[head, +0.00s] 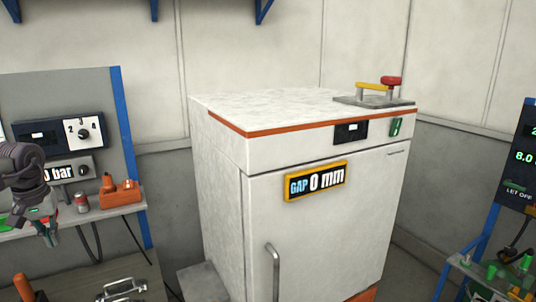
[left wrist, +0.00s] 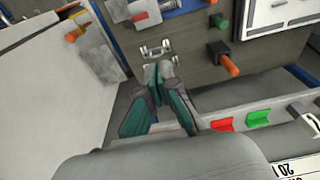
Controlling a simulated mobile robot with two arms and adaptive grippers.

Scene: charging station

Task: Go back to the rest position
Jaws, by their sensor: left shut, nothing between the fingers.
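My left gripper (head: 47,232) hangs at the left edge of the head view, in front of the left workbench. In the left wrist view my left gripper (left wrist: 160,72) shows its two teal-lined fingers with the tips together and nothing between them. The white cabinet (head: 315,235) stands in the middle of the head view with its door closed and a sign reading "GAP 0 mm" (head: 315,180). My right gripper is in neither view.
The left bench shelf (head: 115,211) carries an orange device (head: 120,193) and a small can (head: 82,203). A knob panel (head: 60,140) stands behind it. A dark panel (head: 518,160) and green-handled items (head: 491,272) are at the right edge. A metal handle (left wrist: 157,49) lies beyond my left fingertips.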

